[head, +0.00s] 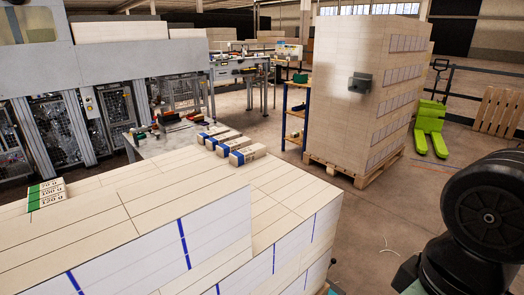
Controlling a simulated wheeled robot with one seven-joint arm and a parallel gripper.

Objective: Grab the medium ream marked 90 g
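Several small reams with blue bands (222,141) lie in a row on the far end of the big pallet stack; their printing is too small to read. I cannot make out a 90 g mark on any ream. My gripper is not in view; only a dark part of my arm shows at the lower right.
The stack of white paper (130,210) fills the lower left. A tall stack (360,90) on a wooden pallet (340,172) stands behind at right. A green pallet truck (431,128) is beyond it. A grey machine (130,60) lines the left. Floor is clear at centre right.

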